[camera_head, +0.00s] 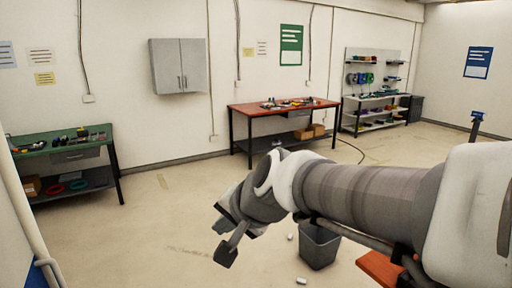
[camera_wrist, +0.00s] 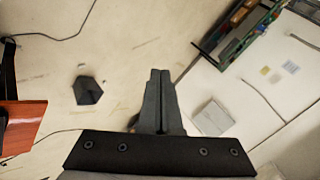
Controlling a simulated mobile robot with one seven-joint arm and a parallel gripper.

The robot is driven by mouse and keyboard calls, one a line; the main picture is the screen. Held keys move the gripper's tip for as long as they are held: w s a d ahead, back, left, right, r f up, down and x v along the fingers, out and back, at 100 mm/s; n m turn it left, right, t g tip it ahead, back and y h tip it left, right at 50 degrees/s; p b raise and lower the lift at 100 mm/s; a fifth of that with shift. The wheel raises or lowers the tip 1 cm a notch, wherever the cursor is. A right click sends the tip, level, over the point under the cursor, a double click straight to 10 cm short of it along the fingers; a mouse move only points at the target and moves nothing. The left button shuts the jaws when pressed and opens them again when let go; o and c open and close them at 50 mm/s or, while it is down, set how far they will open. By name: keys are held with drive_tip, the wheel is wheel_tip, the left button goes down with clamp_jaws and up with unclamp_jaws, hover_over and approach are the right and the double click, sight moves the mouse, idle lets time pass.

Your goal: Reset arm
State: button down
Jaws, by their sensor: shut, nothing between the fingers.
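My arm reaches from the right side across the head view, with my gripper (camera_head: 230,245) at its end, held in the air above the open floor. In the wrist view, the two dark fingers of my gripper (camera_wrist: 160,75) lie together, shut with nothing between them. No object touches my gripper in either view.
A red-topped table (camera_head: 285,107) stands at the back wall, a green-topped workbench (camera_head: 60,143) at the left, and a shelf unit (camera_head: 376,100) at the far right. A dark bin (camera_head: 319,247) stands on the floor behind my arm. Small white pieces (camera_head: 301,281) lie near it. The middle floor is clear.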

drive_tip(key=s+d+f+n+h+b, duration=0.1)
drive_tip(key=s+d+f+n+h, duration=0.1)
drive_tip(key=s+d, duration=0.5)
drive_tip(key=s+d+f+n+g+h, duration=0.1)
drive_tip(key=s+d+f+n+h, duration=0.1)
drive_tip(key=s+d, duration=0.5)
drive_tip(key=d+f+h, duration=0.1)
drive_tip(key=d+f, duration=0.1)
drive_tip(key=d, duration=0.4)
drive_tip(key=shift+s+f+n+h+b, duration=0.2)
drive_tip(key=shift+s+n+h+b, duration=0.1)
drive_tip(key=shift+s+n+b, duration=0.1)
drive_tip(key=shift+d, duration=0.1)
